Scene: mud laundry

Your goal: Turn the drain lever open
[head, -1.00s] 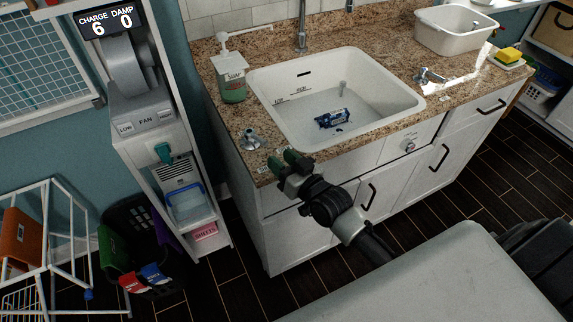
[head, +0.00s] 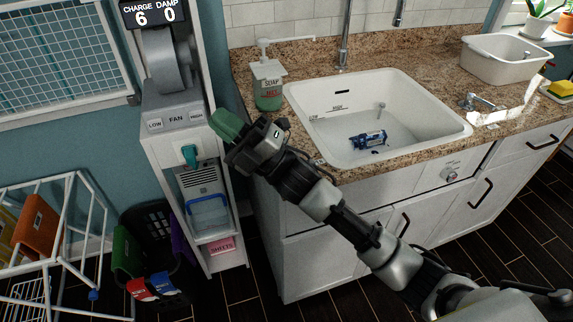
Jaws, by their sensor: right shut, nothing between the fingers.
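The white sink (head: 298,100) holds shallow water, a blue packet (head: 368,139) and a small upright post (head: 381,108). A metal lever fitting (head: 476,102) stands on the counter right of the sink. A round knob (head: 450,175) with small marks sits on the cabinet front below it. I cannot read a label that tells which is the drain lever. My right gripper (head: 225,128), with green fingertips, is shut and empty. It is raised left of the sink, between the soap dispenser and the fan unit. It and its arm cover the counter's front left corner. My left gripper is out of view.
A soap dispenser (head: 268,86) stands at the counter's back left. A tall faucet (head: 345,35) rises behind the sink. The fan unit (head: 175,118) is close to my right gripper. A white tub (head: 500,58) stands at the back right.

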